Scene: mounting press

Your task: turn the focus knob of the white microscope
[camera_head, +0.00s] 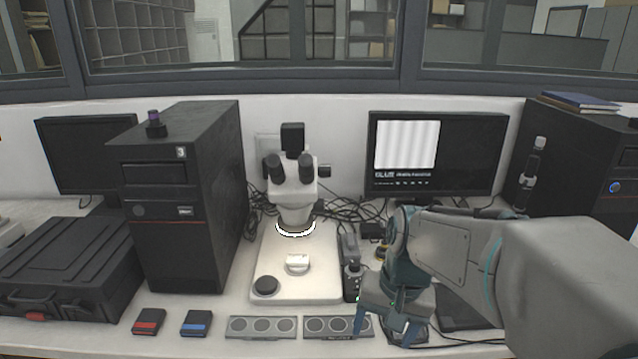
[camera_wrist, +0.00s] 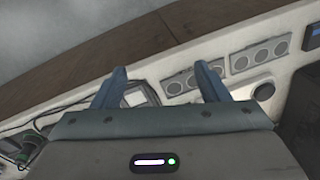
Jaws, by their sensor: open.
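The white microscope (camera_head: 297,185) stands upright at the middle of the bench, with black eyepieces, a lit ring under its head and a wide white base (camera_head: 325,288). A dark round piece (camera_head: 265,286) sits at the base's front left corner. I cannot clearly make out the focus knob on the column. My gripper (camera_head: 386,332) is right of the microscope base and in front of it, pointing down, apart from the microscope. Its two blue fingers are spread with nothing held between them; they also show in the wrist view (camera_wrist: 160,80).
Two grey trays with round wells, left (camera_head: 261,327) and right (camera_head: 337,327), lie along the front edge. A small black device (camera_head: 351,278) and cables crowd the base's right side. A black computer tower (camera_head: 180,205) stands left, a monitor (camera_head: 470,150) behind right.

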